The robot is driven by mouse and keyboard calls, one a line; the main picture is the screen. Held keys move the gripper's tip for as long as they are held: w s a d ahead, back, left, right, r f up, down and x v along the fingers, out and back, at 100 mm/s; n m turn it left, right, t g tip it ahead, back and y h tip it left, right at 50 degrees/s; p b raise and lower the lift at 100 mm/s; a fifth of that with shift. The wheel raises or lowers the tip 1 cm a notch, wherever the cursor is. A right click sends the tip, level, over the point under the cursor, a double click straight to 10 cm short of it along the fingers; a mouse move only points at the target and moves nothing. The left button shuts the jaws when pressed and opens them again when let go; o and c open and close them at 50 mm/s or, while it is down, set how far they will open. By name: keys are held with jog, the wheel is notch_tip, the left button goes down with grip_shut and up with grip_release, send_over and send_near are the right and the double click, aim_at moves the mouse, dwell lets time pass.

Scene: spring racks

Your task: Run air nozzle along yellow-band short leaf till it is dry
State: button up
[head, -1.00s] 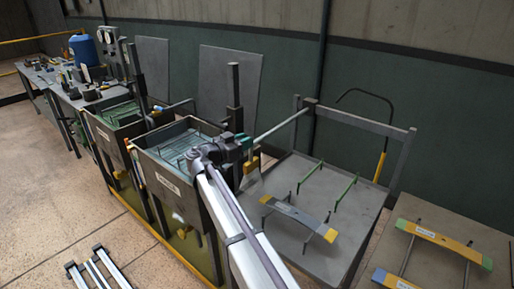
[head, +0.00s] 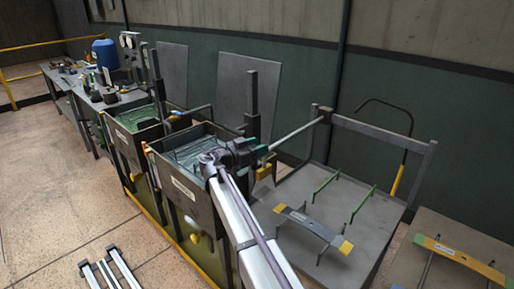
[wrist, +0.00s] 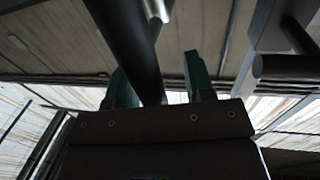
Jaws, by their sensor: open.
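A short leaf with yellow ends (head: 315,228) lies across the pegs of a grey rack table in the head view. It has a pale label, and I cannot tell whether its surface is wet. A black curved hose or wand with a yellow lower part (head: 397,180) stands behind the table at right; it may be the air nozzle. My gripper (head: 258,152) is above the right edge of the near tank, left of the leaf and apart from it. In the wrist view its green fingers (wrist: 160,85) are spread, with a dark bar showing between them; I cannot tell whether it touches them.
The near tank (head: 186,193) holds a grid of bars, with a second tank (head: 120,140) beyond it. A grey rod (head: 297,134) runs from near my gripper to the rack frame. Another leaf (head: 458,256) lies on the right table. Floor at left is mostly open.

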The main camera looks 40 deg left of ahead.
jog(key=v, duration=1)
jog(key=shift+s, duration=0.4)
jog(key=d+n+y, duration=0.2)
jog(key=d+y, duration=0.1)
jog(key=d, duration=0.3)
jog(key=w+a+n+y, duration=0.1)
jog(key=w, duration=0.2)
jog(key=w+a+y, duration=0.1)
jog(key=w, duration=0.3)
jog(key=w+a+n+y, duration=0.1)
jog(key=w+y, duration=0.1)
jog(key=w, duration=0.1)
jog(key=shift+w+a+f+n, duration=0.15)
jog(key=shift+w+a+n, duration=0.15)
jog(key=shift+a, duration=0.05)
